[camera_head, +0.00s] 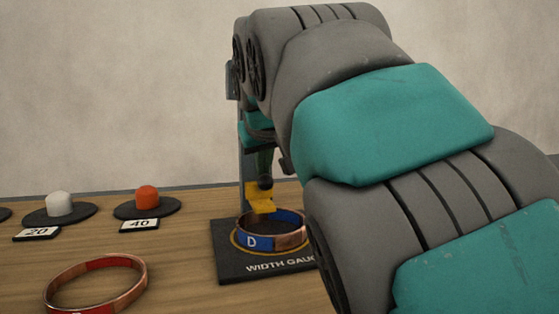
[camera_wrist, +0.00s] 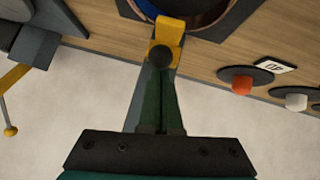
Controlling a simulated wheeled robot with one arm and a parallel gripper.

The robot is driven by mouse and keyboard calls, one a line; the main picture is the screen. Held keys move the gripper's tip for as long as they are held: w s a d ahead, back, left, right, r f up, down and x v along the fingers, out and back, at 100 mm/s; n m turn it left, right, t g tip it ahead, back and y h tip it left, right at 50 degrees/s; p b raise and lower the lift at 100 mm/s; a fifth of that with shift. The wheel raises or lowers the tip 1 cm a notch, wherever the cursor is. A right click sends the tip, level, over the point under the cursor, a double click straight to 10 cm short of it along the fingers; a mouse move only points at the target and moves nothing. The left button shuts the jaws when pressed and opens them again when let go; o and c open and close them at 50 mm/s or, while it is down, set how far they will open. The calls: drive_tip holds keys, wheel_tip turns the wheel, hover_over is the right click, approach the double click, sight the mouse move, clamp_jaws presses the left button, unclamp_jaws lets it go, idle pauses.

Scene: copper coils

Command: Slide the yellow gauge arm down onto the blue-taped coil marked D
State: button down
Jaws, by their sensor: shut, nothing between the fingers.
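The blue-taped coil marked D (camera_head: 254,242) is a copper ring lying flat on the dark width gauge base (camera_head: 228,264). The yellow gauge arm (camera_head: 260,203) is at the coil's back rim, with a dark round knob (camera_head: 265,182) on it. I cannot tell whether the arm touches the coil. My gripper (camera_head: 264,168) is shut and points down at the knob, close to or touching it. In the wrist view, the shut fingers (camera_wrist: 158,75) end at the knob (camera_wrist: 162,55), with the yellow arm (camera_wrist: 170,28) beyond and part of the coil (camera_wrist: 207,20) at the top edge.
A red-taped copper coil (camera_head: 99,263) lies at the front left. Dark discs with a white knob (camera_head: 60,204) and an orange knob (camera_head: 147,197) stand behind cards "20" and "40". My arm hides the right side.

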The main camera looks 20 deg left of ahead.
drive_tip(key=shift+f, duration=0.45)
drive_tip(key=s+d+r+p, duration=0.2)
drive_tip(key=s+r, duration=0.5)
drive_tip(key=r, duration=0.4)
drive_tip(key=shift+s+r+p, duration=0.2)
drive_tip(key=shift+s+p, duration=0.05)
drive_tip(key=shift+p, duration=0.35)
drive_tip(key=shift+d, duration=0.1)
